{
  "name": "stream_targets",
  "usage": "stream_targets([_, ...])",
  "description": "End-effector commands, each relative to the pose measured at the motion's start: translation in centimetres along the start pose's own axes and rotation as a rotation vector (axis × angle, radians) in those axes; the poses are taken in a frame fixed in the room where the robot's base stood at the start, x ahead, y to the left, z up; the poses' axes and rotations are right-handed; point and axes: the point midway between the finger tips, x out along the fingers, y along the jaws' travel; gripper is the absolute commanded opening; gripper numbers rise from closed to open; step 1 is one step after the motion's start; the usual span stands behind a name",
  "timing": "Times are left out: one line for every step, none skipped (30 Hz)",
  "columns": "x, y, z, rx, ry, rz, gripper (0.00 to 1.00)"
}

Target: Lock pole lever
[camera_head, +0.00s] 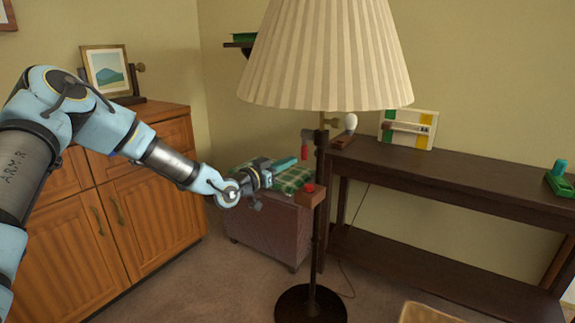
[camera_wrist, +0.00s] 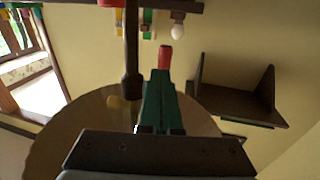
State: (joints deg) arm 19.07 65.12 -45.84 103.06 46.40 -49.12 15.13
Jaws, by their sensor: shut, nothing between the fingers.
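The floor lamp's dark pole (camera_head: 320,240) stands upright under a pleated cream shade (camera_head: 325,55). A small lever with a red handle (camera_head: 304,152) hangs downward at the left side of a dark collar on the pole. My gripper (camera_head: 294,161) has its green fingers shut and empty, pointing right, with tips just left of and below the red handle. In the wrist view the closed fingers (camera_wrist: 160,80) lie beside the pole (camera_wrist: 132,50), with the red handle (camera_wrist: 164,57) right at their tips. I cannot tell whether they touch.
A dark console table (camera_head: 450,176) stands close at right, a wooden cabinet (camera_head: 150,195) at left. A low chest with a green checked cloth (camera_head: 292,180) is behind my gripper.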

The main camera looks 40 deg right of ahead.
Motion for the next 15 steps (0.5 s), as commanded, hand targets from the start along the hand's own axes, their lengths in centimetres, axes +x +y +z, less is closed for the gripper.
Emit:
stream_targets([-0.5, -0.1, 0.0, 0.001, -0.001, -0.001, 0.0])
stream_targets([-0.9, -0.1, 0.0, 0.0, -0.002, 0.0, 0.0])
stream_targets([-1.4, -0.1, -0.1, 0.001, -0.002, -0.001, 0.0])
stream_targets([-1.7, -0.1, -0.1, 0.001, -0.001, -0.001, 0.0])
stream_targets([-2.1, -0.1, -0.1, 0.001, -0.001, -0.002, 0.0])
stream_targets([-2.5, -0.1, -0.1, 0.001, -0.001, -0.002, 0.0])
stream_targets([-2.9, -0.1, -0.1, 0.0, -0.002, -0.001, 0.0])
stream_targets([-3.3, -0.1, -0.1, 0.0, -0.001, -0.001, 0.0])
stream_targets([-3.9, -0.1, -0.1, 0.001, -0.001, -0.002, 0.0])
stream_targets([-4.3, -0.1, -0.2, 0.001, -0.001, -0.002, 0.0])
stream_targets([-4.7, -0.1, -0.2, 0.001, -0.001, -0.002, 0.0])
stream_targets([-5.3, -0.1, -0.2, 0.001, -0.002, -0.001, 0.0])
stream_targets([-5.9, -0.2, -0.2, 0.001, -0.001, -0.003, 0.0])
stream_targets([-6.4, -0.2, -0.2, 0.001, -0.001, -0.003, 0.0])
stream_targets([-7.0, -0.2, -0.2, 0.0, -0.002, -0.003, 0.0])
